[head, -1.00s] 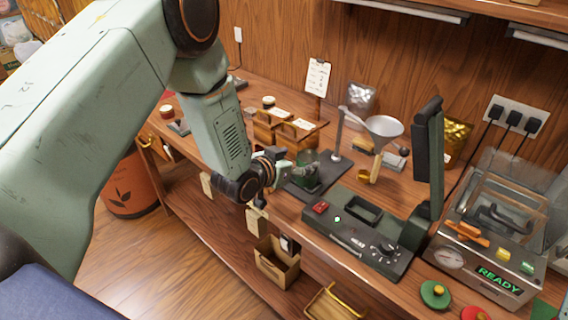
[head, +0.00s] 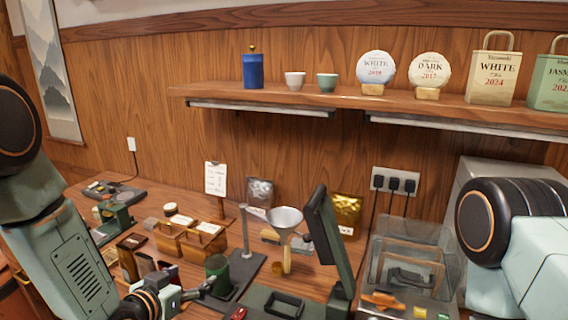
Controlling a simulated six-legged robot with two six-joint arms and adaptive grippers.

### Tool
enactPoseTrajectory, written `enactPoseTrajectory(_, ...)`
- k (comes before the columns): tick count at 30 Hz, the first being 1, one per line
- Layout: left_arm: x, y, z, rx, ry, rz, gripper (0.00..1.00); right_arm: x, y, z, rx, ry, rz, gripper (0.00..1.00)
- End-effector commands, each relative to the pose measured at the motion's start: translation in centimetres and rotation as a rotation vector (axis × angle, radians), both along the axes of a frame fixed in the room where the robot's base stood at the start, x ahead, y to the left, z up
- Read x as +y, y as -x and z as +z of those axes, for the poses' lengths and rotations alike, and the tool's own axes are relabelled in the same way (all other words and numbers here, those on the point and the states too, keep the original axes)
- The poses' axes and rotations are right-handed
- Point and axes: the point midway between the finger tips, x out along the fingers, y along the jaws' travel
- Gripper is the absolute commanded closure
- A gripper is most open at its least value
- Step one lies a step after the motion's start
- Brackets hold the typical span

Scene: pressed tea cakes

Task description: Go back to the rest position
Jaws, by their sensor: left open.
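My left gripper (head: 203,287) is at the lower middle of the head view, at the end of my left arm, which comes in from the left. It is open, and I see nothing between its fingers. It is beside a dark green cylinder (head: 217,270) that stands on a black base. My right arm shows only in part at the right edge, in front of the back wall. My right gripper is out of the picture.
A funnel (head: 284,218) on a stand, a wooden organizer (head: 185,243) and a black press-like machine with a raised lid (head: 328,240) crowd the counter. A clear-lidded machine (head: 408,262) stands at right. A wall shelf (head: 300,98) holds cups, round cakes and bags.

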Motion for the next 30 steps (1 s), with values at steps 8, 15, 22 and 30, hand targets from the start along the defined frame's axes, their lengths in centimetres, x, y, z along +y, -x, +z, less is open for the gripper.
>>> enactPoseTrajectory(8, -0.9, -3.3, -1.5, -0.001, -0.003, -0.002, 0.19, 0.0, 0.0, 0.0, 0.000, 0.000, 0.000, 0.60)
enactPoseTrajectory(15, -1.7, -6.3, -2.8, -0.001, -0.002, -0.003, 0.19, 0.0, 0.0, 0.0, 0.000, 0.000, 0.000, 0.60)
enactPoseTrajectory(22, -2.4, -8.9, -3.9, 0.001, -0.001, -0.001, 0.19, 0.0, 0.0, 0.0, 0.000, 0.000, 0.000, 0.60)
enactPoseTrajectory(30, -2.8, -10.4, -4.4, 0.003, 0.000, -0.001, 0.19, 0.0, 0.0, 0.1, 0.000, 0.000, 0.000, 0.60)
